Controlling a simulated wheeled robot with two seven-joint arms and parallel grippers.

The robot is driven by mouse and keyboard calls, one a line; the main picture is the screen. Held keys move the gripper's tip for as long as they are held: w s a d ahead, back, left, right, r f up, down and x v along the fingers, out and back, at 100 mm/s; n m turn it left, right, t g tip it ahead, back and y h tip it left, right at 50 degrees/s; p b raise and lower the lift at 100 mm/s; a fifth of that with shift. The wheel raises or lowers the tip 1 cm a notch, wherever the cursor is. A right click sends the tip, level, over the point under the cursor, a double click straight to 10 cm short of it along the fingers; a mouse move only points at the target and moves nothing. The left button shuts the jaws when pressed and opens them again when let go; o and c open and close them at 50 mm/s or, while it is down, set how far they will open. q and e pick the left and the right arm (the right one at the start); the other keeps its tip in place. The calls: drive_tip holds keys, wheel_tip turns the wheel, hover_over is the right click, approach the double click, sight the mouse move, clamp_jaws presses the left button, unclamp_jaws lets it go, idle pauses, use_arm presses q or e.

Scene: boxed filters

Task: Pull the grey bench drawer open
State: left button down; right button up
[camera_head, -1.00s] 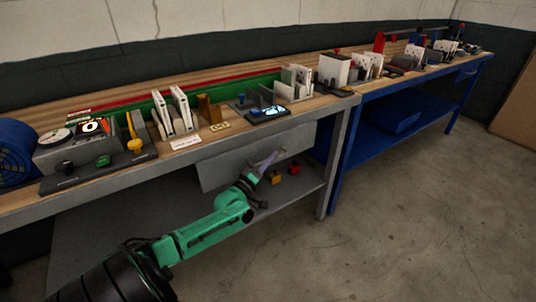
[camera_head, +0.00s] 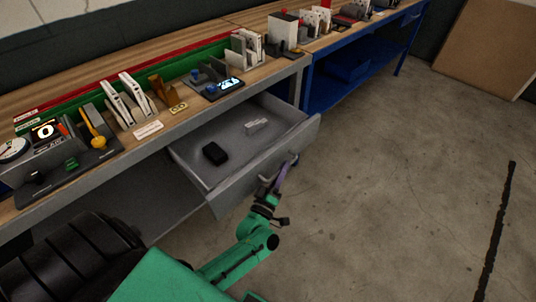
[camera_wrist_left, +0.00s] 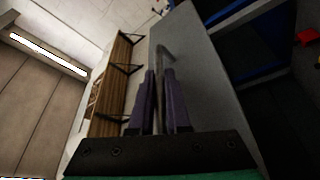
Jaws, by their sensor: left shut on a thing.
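The grey drawer (camera_head: 240,182) stands pulled out from under the wooden-topped grey bench in the head view. A black block (camera_head: 215,153) and a small light grey piece (camera_head: 256,126) lie inside it. My left gripper (camera_head: 281,178) is at the drawer's front face, on its handle. In the left wrist view, the purple fingers of my left gripper (camera_wrist_left: 160,85) are closed around the grey bar handle (camera_wrist_left: 166,52). The drawer front (camera_wrist_left: 205,90) fills the middle of that view. My right gripper is not in view.
The bench top carries a control panel with a yellow lever (camera_head: 94,128), white upright plates (camera_head: 130,95) and a device with a lit screen (camera_head: 228,85). A blue bench (camera_head: 350,75) stands at the back right. The concrete floor (camera_head: 400,190) on the right is clear.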

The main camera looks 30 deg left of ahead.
use_arm(q)
drive_tip(key=shift+s+d, duration=0.25)
drive_tip(key=shift+d, duration=0.6)
drive_tip(key=shift+s+d, duration=0.25)
drive_tip(key=shift+d, duration=0.55)
drive_tip(key=c, duration=0.9)
unclamp_jaws()
drive_tip(key=shift+s, duration=0.1)
drive_tip(key=b+v, duration=0.2)
drive_tip(key=v, duration=1.2)
drive_tip(key=shift+s+f, duration=0.1)
drive_tip(key=shift+s, duration=0.05)
